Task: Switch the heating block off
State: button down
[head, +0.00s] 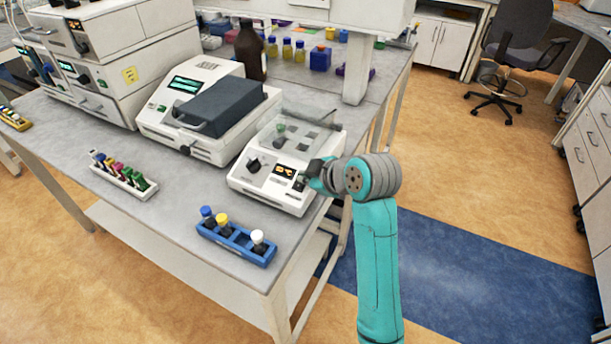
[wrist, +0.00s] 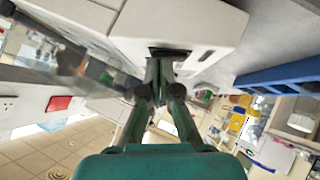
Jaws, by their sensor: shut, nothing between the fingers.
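The heating block (head: 268,200) is a white device at the right end of the bench, with a black knob (head: 253,166), a small lit orange display (head: 284,172) and a top with square wells. My gripper (head: 303,183) is at the right part of its front panel, beside the display. In the wrist view the block's white body (wrist: 205,22) fills the top. The shut, empty fingers (wrist: 160,66) point at a dark switch-like recess (wrist: 170,53) on it, touching or very close. The fingertips partly hide it, so its position cannot be told.
A blue rack (head: 236,244) with capped vials stands in front of the block; it shows in the wrist view (wrist: 283,76). A white device with a dark lid (head: 220,108) stands to the left. A white rack (head: 124,180) of coloured tubes is further left. Bare bench lies between.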

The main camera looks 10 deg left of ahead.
jog(key=shift+f, duration=0.3)
jog(key=shift+s+a+f, duration=0.1)
jog(key=shift+s+a, duration=0.1)
jog(key=shift+s, duration=0.45)
